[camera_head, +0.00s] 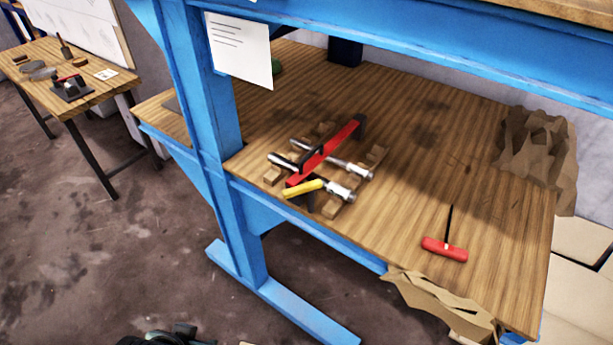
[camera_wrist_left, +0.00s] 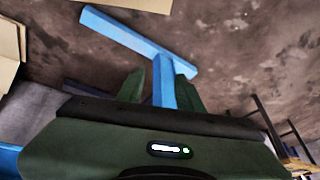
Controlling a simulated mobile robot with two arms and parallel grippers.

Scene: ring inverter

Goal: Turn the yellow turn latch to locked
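The yellow turn latch (camera_head: 304,189) is a small yellow lever on the near end of a red bar device (camera_head: 327,151) on the blue bench's wooden lower shelf. The lever lies roughly level, pointing left and slightly down. The red bar lies across two silver rods on small wooden blocks. My left gripper (camera_wrist_left: 160,88) shows in the left wrist view with two dark green fingers apart and nothing held. It is away from the latch, over the floor and the bench's blue leg. My right gripper is not in view.
A red T-handled tool (camera_head: 445,249) lies at the shelf's right front. Crumpled brown paper (camera_head: 537,150) is at the right, with torn cardboard (camera_head: 440,302) at the front edge. A blue post (camera_head: 208,100) stands left of the device. The shelf's middle right is clear.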

